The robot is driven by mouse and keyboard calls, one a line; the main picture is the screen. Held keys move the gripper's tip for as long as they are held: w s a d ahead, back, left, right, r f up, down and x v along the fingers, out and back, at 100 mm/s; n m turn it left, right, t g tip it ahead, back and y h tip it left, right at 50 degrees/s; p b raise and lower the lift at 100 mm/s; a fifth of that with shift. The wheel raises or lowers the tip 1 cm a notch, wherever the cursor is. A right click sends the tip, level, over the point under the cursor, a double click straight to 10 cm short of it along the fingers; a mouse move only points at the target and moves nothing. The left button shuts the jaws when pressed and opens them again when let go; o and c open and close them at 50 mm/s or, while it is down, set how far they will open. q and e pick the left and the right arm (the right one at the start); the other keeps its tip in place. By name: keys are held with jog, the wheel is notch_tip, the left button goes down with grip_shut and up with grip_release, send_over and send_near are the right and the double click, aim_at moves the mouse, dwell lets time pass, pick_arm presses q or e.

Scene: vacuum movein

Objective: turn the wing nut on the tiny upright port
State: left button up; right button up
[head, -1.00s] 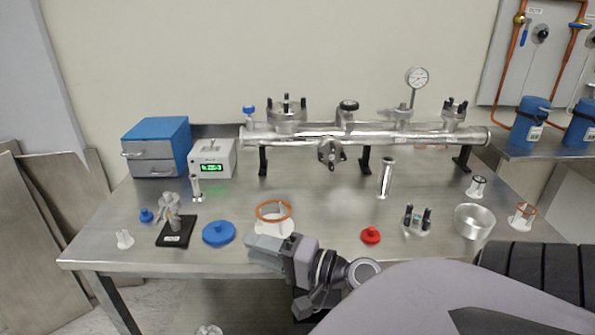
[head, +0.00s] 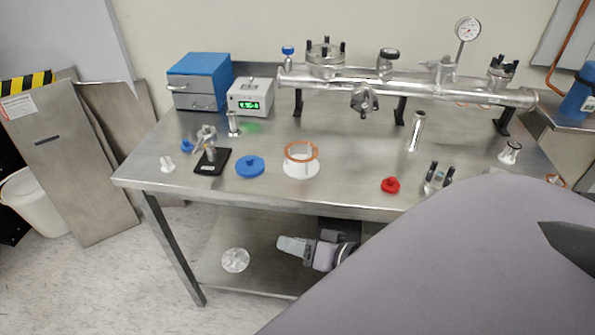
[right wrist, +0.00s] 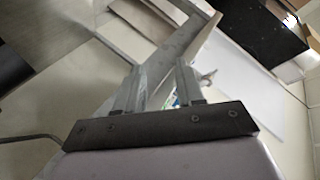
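A polished steel manifold tube (head: 430,91) lies across the back of the bench on black stands. A small upright port with a dark top (head: 386,62) rises from its middle. Another small fitting (head: 440,69) stands to its right, under the gauge. I cannot make out which carries the wing nut; no wing nut shows clearly. My right gripper (head: 284,245) is below the bench's front edge, far from the manifold. In the right wrist view its two fingers (right wrist: 157,85) are apart with nothing between them. My left gripper is not in view.
The steel bench (head: 330,186) holds a blue drawer box (head: 200,72), a display box (head: 250,97), a blue disc (head: 250,167), an orange ring on a white holder (head: 301,168), a red cap (head: 390,185) and a studded clamp piece (head: 437,178). My arm covers the lower right.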

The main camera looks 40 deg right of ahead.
jog(key=shift+s+a+f+n+g+h+p, duration=0.3)
jog(key=shift+s+a+f+n+g+p, duration=0.3)
jog(key=shift+s+a+f+n, duration=0.5)
jog(key=shift+w+d, duration=0.1)
jog(key=s+a+f+n+g, duration=0.1)
jog(key=s+a+f+n, duration=0.4)
jog(key=n, duration=0.1)
jog(key=shift+s+a+f+n+g+h, duration=0.2)
jog(key=shift+f+n+g+h, duration=0.1)
jog(key=shift+n+h, duration=0.1)
